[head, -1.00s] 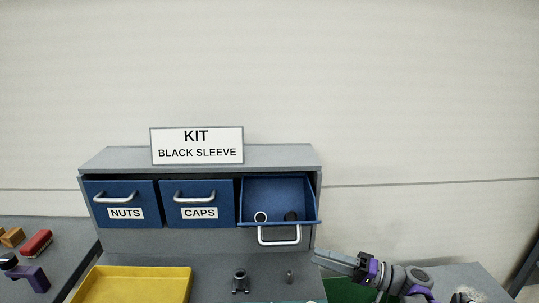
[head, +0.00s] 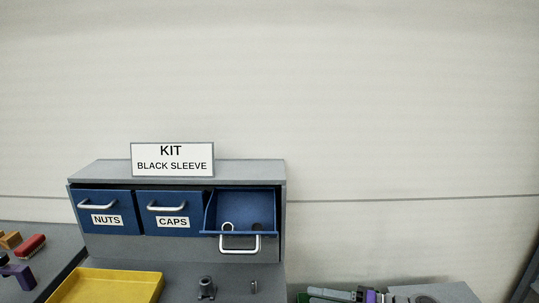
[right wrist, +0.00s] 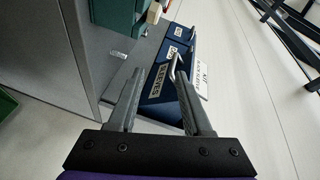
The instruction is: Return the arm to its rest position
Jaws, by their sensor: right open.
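The right-hand blue drawer (head: 240,202) is pulled open, with a white ring (head: 228,227) and a black piece (head: 257,226) inside. In the right wrist view a blue drawer front reads SLEEVES (right wrist: 158,82). My left gripper is not in view.
The NUTS drawer (head: 103,207) and CAPS drawer (head: 170,208) are shut. A yellow tray (head: 110,286) and a dark grey fitting (head: 206,288) are in front. A KIT BLACK SLEEVE sign (head: 172,159) stands on top. A grey surface (head: 440,292) lies at right.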

